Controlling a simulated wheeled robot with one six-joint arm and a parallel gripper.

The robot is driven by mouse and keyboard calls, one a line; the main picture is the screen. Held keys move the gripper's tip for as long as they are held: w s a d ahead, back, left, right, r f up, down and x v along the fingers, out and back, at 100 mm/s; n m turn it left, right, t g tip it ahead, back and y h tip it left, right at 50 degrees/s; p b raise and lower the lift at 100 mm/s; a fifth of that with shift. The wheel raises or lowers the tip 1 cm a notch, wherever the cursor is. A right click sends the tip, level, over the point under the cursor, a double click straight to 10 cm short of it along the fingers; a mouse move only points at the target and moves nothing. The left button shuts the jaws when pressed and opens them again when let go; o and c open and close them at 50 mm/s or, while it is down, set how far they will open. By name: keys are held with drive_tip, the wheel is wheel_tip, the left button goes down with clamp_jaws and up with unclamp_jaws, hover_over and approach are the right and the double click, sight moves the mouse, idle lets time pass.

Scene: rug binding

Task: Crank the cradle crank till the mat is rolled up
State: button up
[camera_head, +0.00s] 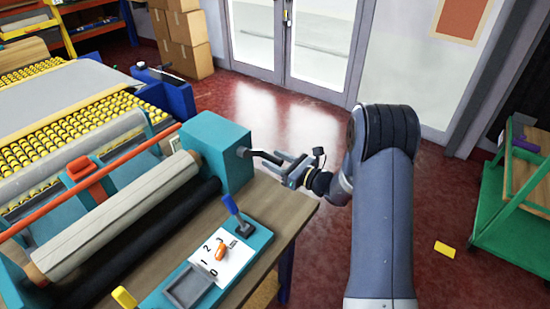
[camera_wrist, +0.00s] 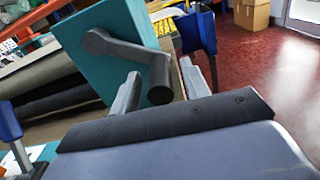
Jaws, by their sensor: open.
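The cradle crank (camera_head: 262,155) is a dark arm with a handle on the right side of a teal housing (camera_head: 222,152). In the wrist view the crank (camera_wrist: 125,50) ends in a dark knob that lies between the two fingers. My gripper (camera_head: 284,168) is open at the crank's handle, and it also shows in the wrist view (camera_wrist: 160,92); I cannot tell if the fingers touch it. A beige roll (camera_head: 125,215), perhaps the mat on its core, lies in the cradle left of the housing, beside a black roller (camera_head: 150,240).
Cardboard boxes (camera_head: 182,40) stand at the back. A green cart (camera_head: 505,200) is at right. A yellow block (camera_head: 445,249) lies on the red floor.

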drive_tip(key=shift+w+a, duration=0.25)
drive_tip(key=shift+c, duration=0.4)
clamp_jaws()
